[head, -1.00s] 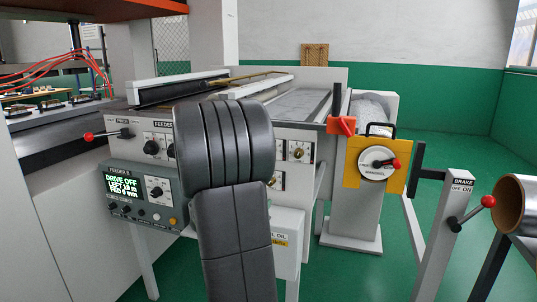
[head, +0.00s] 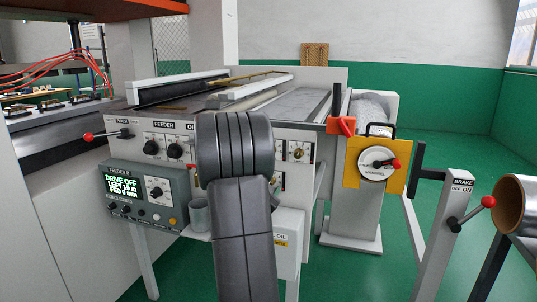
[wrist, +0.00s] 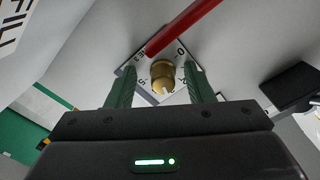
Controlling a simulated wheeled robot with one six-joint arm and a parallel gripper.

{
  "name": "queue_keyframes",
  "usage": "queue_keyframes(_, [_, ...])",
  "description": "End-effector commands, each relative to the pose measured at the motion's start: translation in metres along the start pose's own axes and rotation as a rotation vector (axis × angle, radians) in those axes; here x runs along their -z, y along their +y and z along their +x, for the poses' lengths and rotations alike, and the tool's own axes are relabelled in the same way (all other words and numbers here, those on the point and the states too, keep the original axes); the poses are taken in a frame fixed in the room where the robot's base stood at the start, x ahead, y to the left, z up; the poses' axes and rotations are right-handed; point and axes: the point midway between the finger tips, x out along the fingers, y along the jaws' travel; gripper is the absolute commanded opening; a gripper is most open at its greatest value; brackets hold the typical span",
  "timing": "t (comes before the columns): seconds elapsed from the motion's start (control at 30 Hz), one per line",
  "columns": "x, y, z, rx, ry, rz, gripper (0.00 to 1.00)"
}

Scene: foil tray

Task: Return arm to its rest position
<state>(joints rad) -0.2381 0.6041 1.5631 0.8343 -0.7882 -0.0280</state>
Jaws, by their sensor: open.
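My gripper (wrist: 157,82) shows in the wrist view with its two green fingers apart. A brass knob (wrist: 163,74) on a white dial plate (wrist: 132,73) with printed numbers appears in the gap between the fingers, beyond the tips. I cannot tell how far it is from them, and no contact shows. Nothing is held. In the head view my dark grey arm stands in front of the feeder machine (head: 290,130) and hides my gripper and part of the front panel.
A red bar (wrist: 185,25) crosses above the knob. The control box (head: 146,190) reads DRIVE OFF, with a grey cup (head: 199,214) beside it. A yellow plate (head: 351,165) with a red-handled crank and the brake post (head: 452,230) stand right. Green floor (head: 450,130) is open behind.

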Motion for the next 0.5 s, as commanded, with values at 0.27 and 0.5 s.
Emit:
queue_keyframes(0.27, [0.0054,-0.0043,-0.0008,0.001,-0.002,-0.220,0.48])
queue_keyframes(0.5, [0.0057,-0.0043,-0.0009,0.001,-0.001,-0.391,0.48])
